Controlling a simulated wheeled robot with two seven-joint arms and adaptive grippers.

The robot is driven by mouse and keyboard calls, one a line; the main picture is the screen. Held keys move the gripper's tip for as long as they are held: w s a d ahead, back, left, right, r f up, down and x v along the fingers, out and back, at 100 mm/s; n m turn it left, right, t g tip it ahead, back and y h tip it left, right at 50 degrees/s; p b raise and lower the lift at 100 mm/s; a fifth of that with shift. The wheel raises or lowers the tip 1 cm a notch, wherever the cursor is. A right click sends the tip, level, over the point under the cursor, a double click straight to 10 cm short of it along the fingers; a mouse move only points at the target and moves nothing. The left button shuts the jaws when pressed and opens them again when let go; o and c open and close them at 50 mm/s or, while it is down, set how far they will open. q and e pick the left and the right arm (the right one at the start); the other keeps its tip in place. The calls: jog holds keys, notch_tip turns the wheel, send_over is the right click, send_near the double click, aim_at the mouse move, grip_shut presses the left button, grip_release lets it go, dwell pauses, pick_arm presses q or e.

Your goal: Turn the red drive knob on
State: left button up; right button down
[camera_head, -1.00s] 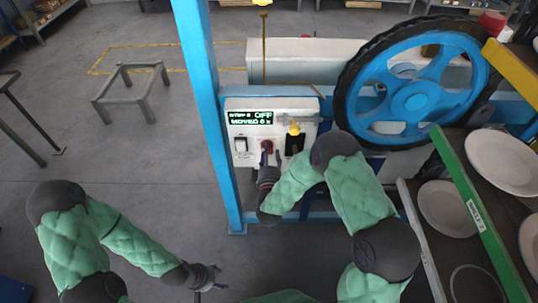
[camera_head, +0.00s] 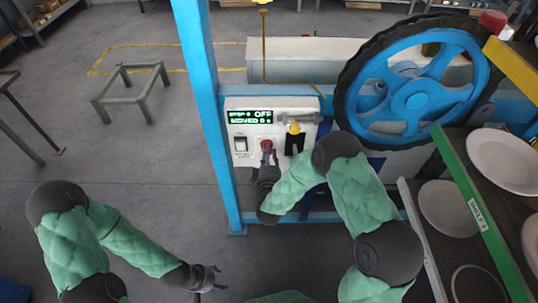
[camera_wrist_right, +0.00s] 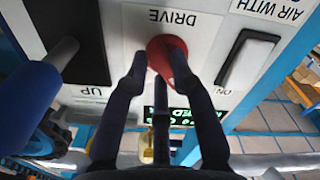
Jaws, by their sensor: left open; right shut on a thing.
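The red drive knob (camera_head: 266,144) is on the white control panel (camera_head: 238,104), and it shows close up under the printed word DRIVE in the right wrist view (camera_wrist_right: 166,46). My right gripper (camera_head: 268,157) is at the knob. The knob's exact turn angle is hard to tell. My left gripper (camera_head: 214,277) is open and empty, low over the floor, away from the panel.
A white rocker switch (camera_head: 240,146) is left of the knob, and a black slot with a yellow-topped lever (camera_head: 294,130) is right of it. A blue post (camera_head: 203,100) stands left of the panel. A large blue wheel (camera_head: 420,98) and a plate rack (camera_head: 478,210) stand at right.

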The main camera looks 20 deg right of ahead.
jog(key=shift+w+a+f+m+b, duration=0.1)
jog(key=shift+a+f+m+b, duration=0.05)
jog(key=shift+m+b, duration=2.25)
jog(key=shift+s+a+f+m+b, duration=0.15)
jog(key=shift+m+b, duration=1.45)
jog(key=shift+m, duration=1.6)
jog(key=shift+w+a+f+m+b, duration=0.1)
jog(key=shift+w+f+m+b, duration=0.05)
jog(key=shift+m+b, duration=2.25)
jog(key=shift+m+p, duration=0.35)
jog(key=shift+m, duration=0.15)
jog(key=c, duration=1)
grip_release()
jog(key=shift+r, duration=0.1)
jog(key=shift+c, duration=0.2)
jog(key=v, duration=1.2)
